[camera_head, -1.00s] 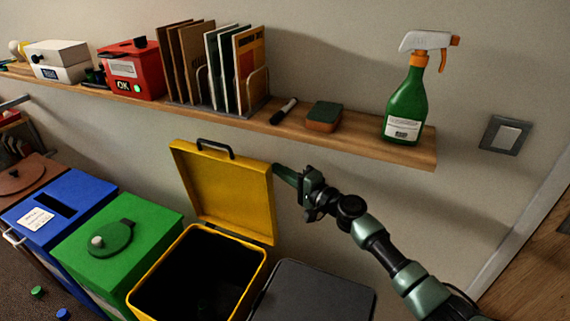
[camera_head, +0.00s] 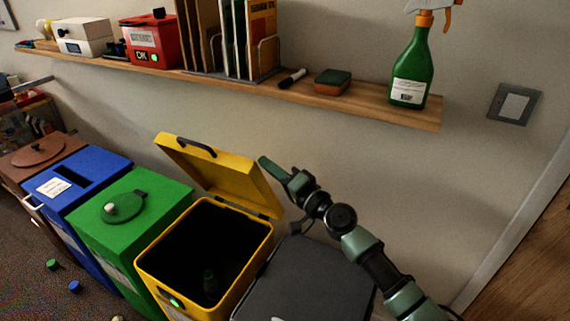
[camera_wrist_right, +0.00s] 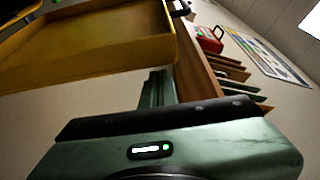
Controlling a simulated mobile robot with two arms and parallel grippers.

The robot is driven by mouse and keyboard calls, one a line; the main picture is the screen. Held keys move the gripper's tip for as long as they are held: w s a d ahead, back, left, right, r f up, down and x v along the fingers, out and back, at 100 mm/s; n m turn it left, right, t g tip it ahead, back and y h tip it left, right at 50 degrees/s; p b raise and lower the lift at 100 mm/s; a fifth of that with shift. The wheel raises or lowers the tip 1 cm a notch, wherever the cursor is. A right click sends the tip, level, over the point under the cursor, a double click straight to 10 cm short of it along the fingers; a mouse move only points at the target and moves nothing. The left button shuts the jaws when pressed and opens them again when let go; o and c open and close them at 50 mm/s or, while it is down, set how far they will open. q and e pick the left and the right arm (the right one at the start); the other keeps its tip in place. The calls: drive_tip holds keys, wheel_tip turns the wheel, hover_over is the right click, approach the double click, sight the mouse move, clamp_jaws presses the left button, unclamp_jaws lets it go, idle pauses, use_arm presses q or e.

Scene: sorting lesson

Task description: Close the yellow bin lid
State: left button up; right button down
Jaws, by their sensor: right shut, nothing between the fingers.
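The yellow bin (camera_head: 262,233) stands in the row of bins, its dark inside showing, with a green bottle-like thing (camera_head: 209,283) in it. In the right wrist view the lid (camera_wrist_right: 90,40) fills the upper left, close beside the fingers (camera_wrist_right: 158,82). My left gripper is not in view.
Left of it are green (camera_head: 150,235), blue (camera_head: 100,165) and brown (camera_head: 55,152) bins; a dark grey bin (camera_head: 305,280) is on the right under my arm. A wall shelf (camera_head: 360,102) above holds files, a spray bottle (camera_head: 410,75) and a sponge (camera_head: 332,82). Small caps lie on the floor.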

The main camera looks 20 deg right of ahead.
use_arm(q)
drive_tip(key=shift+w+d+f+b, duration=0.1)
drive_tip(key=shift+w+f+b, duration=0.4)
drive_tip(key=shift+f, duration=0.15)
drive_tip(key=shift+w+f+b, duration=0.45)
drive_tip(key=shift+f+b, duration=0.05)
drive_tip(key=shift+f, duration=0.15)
use_arm(e)
drive_tip(key=s+a+f, duration=0.7)
drive_tip(key=s+a, duration=0.2)
drive_tip(key=a, duration=0.1)
drive_tip(key=shift+f+n, duration=0.3)
drive_tip(key=shift+n, duration=0.1)
drive_tip(key=shift+s, duration=0.1)
